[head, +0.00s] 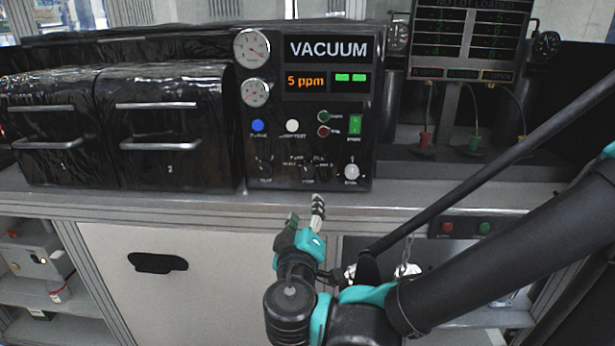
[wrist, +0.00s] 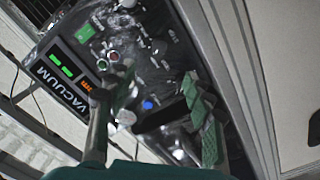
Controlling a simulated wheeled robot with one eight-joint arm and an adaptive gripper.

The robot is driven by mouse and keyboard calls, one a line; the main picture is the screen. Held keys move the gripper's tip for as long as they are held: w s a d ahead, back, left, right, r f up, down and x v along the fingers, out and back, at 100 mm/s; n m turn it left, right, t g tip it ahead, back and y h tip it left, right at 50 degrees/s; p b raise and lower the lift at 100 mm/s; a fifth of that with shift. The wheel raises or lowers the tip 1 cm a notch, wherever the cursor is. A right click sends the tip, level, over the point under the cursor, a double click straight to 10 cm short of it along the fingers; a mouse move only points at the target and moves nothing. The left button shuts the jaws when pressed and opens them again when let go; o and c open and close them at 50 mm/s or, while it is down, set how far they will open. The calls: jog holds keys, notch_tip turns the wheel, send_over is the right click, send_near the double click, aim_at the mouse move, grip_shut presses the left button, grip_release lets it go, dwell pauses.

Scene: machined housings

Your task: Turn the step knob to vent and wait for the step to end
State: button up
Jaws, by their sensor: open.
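The black vacuum panel (head: 338,102) stands on the bench in the head view, with its display reading 5 ppm. Small dark knobs (head: 265,168) sit along its lower edge, and a pale knob (head: 351,172) is at the lower right. My gripper (head: 305,214) is open and empty, in front of and below the panel, apart from the knobs. The wrist view shows the panel (wrist: 166,76) tilted beyond my open fingers (wrist: 160,82).
Two black chambers (head: 170,120) with metal handles stand left of the panel. Two gauges (head: 252,47) sit at its upper left. A dark display (head: 470,40) and several cables are to the right. The bench edge (head: 200,207) runs below the panel, with a red and green button box (head: 465,228) under it.

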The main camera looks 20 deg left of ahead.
send_near(308, 173)
jog(key=x, duration=0.8)
jog(key=shift+w, duration=0.2)
dwell(0.4)
jog(key=c, duration=1.2)
